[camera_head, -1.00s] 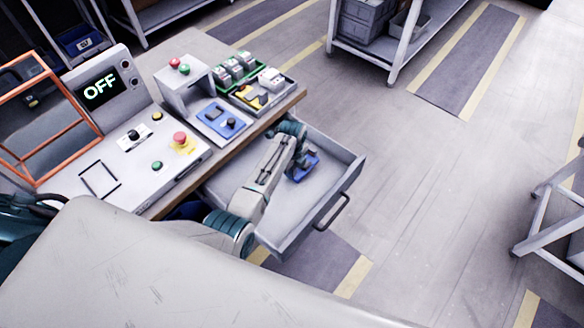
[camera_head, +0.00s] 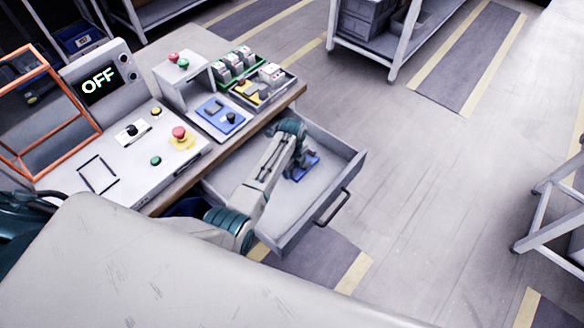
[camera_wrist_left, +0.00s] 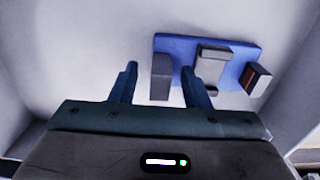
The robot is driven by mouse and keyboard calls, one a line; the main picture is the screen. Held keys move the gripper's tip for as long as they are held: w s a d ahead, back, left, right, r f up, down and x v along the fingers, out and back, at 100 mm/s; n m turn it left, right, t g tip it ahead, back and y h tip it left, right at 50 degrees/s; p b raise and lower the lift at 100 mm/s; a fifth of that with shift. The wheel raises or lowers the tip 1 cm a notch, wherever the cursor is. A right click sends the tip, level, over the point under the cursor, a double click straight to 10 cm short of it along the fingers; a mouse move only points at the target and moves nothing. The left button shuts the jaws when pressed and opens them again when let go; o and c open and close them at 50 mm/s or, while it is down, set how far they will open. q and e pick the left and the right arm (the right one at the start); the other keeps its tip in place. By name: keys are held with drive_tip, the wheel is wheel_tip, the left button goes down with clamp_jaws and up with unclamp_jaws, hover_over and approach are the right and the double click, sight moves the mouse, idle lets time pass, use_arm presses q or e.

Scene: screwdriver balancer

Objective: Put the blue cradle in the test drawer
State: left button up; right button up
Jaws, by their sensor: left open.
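The blue cradle (camera_head: 309,164) lies inside the open drawer (camera_head: 331,172), partly hidden behind my left wrist. In the left wrist view the cradle (camera_wrist_left: 181,45) is a blue plate with grey blocks on it, resting on the drawer's pale floor. My left gripper (camera_wrist_left: 159,72) is open. Its two dark fingers are spread near the cradle's left end, with a grey block showing between them. I cannot tell whether the fingers touch it. In the head view the gripper (camera_head: 299,160) is mostly hidden by my arm. My right gripper is not in view.
The drawer's handle (camera_head: 332,208) faces the free floor. A shelf rack (camera_head: 393,45) stands behind.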

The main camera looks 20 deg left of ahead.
use_arm(q)
wheel_tip(320, 180, up, 11)
drive_tip(key=shift+f+b, duration=0.2)
drive_tip(key=shift+b, duration=0.35)
idle(1.0)
